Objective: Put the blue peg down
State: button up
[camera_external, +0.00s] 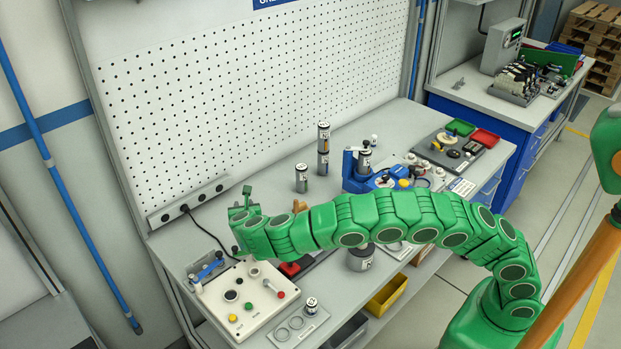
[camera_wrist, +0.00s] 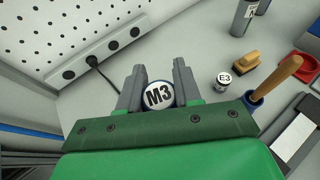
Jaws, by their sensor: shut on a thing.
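In the wrist view my gripper (camera_wrist: 159,76) is shut on a round peg (camera_wrist: 158,96). The peg's white top reads M3 and has a blue rim, and its end faces the camera. One grey finger is on each side of it. The rest of the peg's body and its lower end are hidden, so I cannot tell whether it touches the bench. In the external view my gripper (camera_external: 241,208) is over the left part of the grey bench (camera_external: 262,187), near the pegboard wall. The peg cannot be made out there.
A power strip (camera_wrist: 105,55) with a plugged-in cord runs along the wall. A small E3 cylinder (camera_wrist: 223,82), a brush (camera_wrist: 244,60) and a wooden-handled tool (camera_wrist: 283,74) are to the right. A button panel (camera_external: 248,300) lies at the front left. A blue fixture (camera_external: 352,172) stands farther right.

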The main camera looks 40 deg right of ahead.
jog(key=w+d+m+g+h, duration=0.2)
jog(key=w+d, duration=0.6)
jog(key=d, duration=0.1)
jog(key=m+g+h, duration=0.2)
jog(key=m+g, duration=0.1)
jog(key=m, duration=0.1)
send_over(278, 199)
jog(key=f, duration=0.1)
jog(key=shift+f, duration=7.35)
jog(key=o, duration=1)
jog(key=shift+f, duration=0.1)
jog(key=shift+o, duration=0.2)
jog(key=shift+s+a+r, duration=0.1)
jog(key=shift+a+r, duration=0.2)
jog(key=shift+a, duration=0.1)
jog(key=v, duration=1.1)
jog(key=shift+s+a+f, duration=0.1)
jog(key=shift+s+f, duration=0.05)
jog(key=shift+f, duration=0.1)
